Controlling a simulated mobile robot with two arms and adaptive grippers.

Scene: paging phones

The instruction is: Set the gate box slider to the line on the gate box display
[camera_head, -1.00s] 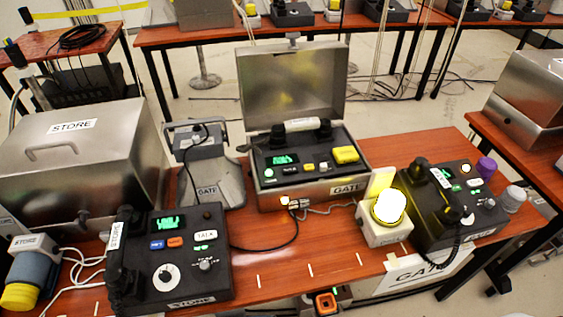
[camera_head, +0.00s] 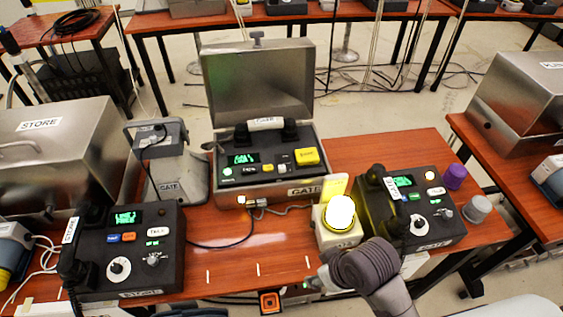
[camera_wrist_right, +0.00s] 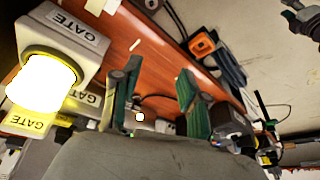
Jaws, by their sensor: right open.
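The gate box (camera_head: 305,193) is a metal case with its lid standing open on the orange-brown table. Its dark panel has a lit green display (camera_head: 243,159), small controls and a yellow button (camera_head: 306,156). A handset labelled GATE lies across the panel's back. I cannot make out the slider or the line on the display at this size. My right gripper (camera_wrist_right: 156,78) is open and empty in the right wrist view, its two green fingers apart. In the head view my right arm is at the table's front edge, apart from the box. My left gripper is not in view.
A STORE phone (camera_head: 125,250) is at front left. The table front between the phones is mostly clear, with cables behind.

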